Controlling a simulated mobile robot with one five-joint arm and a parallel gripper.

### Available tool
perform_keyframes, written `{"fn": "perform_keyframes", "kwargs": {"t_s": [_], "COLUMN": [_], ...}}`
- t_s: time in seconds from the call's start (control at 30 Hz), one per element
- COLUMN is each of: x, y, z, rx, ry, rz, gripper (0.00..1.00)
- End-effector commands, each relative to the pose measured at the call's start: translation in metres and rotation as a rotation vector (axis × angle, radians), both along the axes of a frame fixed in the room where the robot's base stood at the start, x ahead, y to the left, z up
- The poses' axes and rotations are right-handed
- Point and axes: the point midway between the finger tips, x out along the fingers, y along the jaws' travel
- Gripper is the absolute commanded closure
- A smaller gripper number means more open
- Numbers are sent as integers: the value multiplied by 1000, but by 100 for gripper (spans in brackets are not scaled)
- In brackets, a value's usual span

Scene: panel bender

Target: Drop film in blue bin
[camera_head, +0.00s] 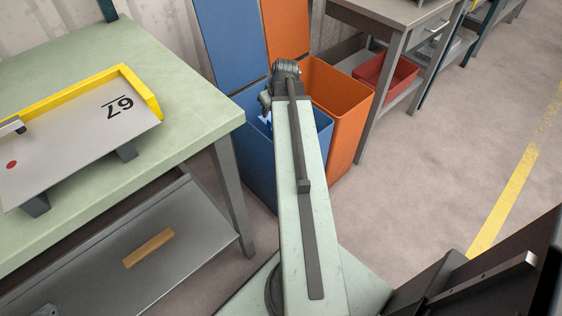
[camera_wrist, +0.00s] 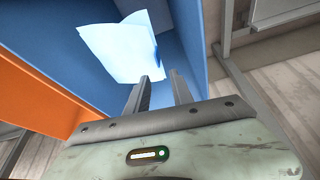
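The blue bin (camera_head: 254,162) stands on the floor beyond the green table, its blue lid raised behind it. My arm reaches over the bin and hides much of its opening. In the wrist view the bin's blue inside (camera_wrist: 190,45) fills the upper middle. A pale, bent sheet of film (camera_wrist: 118,48) shows against it, just beyond my fingertips. My gripper (camera_wrist: 160,76) points into the bin with its two fingers apart. The film's lower edge comes close to the fingertips; I cannot tell whether they touch. In the head view my gripper is mostly hidden behind the arm.
An orange bin (camera_head: 340,105) stands right beside the blue one. A green table (camera_head: 190,95) with a grey plate marked 67 (camera_head: 75,130) is at left, above a lower shelf (camera_head: 110,265). A red crate (camera_head: 385,82) sits under a bench. Floor at right is clear.

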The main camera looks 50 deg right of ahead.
Motion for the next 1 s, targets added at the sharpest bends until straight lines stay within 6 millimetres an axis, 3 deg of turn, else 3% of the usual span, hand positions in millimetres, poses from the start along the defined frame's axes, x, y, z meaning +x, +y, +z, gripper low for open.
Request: {"fn": "perform_keyframes", "kwargs": {"t_s": [0.37, 0.8, 1.0], "x": [-2, -26, -29], "y": [0, 6, 6], "z": [5, 71, 73], "rx": [0, 0, 0], "ry": [0, 0, 0], "rz": [-1, 0, 0], "gripper": [72, 72, 72]}}
